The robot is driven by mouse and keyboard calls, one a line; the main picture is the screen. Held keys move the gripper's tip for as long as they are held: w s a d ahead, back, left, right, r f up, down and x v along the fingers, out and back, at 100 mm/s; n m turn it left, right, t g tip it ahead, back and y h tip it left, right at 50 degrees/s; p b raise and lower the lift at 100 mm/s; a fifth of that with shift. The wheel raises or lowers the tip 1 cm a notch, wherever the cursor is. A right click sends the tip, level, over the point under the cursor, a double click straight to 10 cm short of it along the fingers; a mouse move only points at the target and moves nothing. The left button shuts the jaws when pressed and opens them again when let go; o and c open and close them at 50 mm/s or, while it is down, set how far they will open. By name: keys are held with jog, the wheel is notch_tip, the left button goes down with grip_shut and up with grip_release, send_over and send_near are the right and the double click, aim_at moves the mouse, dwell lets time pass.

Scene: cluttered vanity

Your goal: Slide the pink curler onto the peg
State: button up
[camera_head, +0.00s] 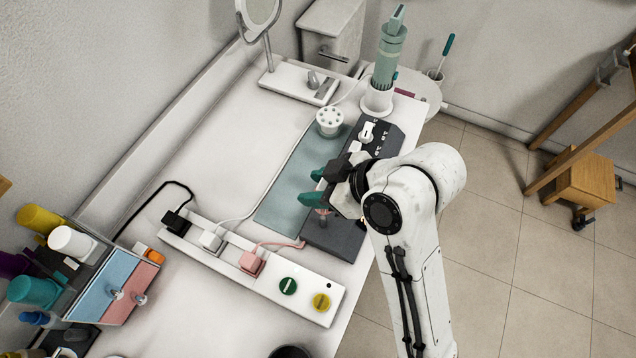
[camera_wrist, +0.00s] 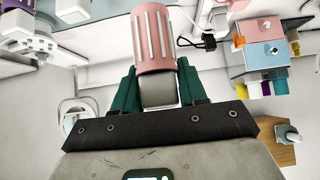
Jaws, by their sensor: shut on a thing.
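My gripper (camera_head: 316,187) has teal fingers and is shut. A grey cylindrical piece (camera_wrist: 158,93) shows just below the curler, between the fingers. In the head view my gripper is over the dark tray (camera_head: 338,238) at the table's right edge, and the curler is mostly hidden by the fingers and wrist. I cannot make out the peg clearly or tell whether the curler touches it.
A white power strip (camera_head: 270,280) with several plugs lies in front of a blue-grey mat (camera_head: 285,205). A white round holder (camera_head: 329,122) and a teal dryer-like tool on a white stand (camera_head: 376,98) are behind. A pink-and-blue drawer box (camera_head: 105,285) stands left. The table's left middle is clear.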

jog(key=shift+f+b, duration=1.55)
jog(key=shift+f, duration=0.8)
jog(key=shift+f+b, duration=0.95)
jog(key=shift+f, duration=1.7)
jog(key=shift+f, duration=0.35)
jog(key=o, duration=1.1)
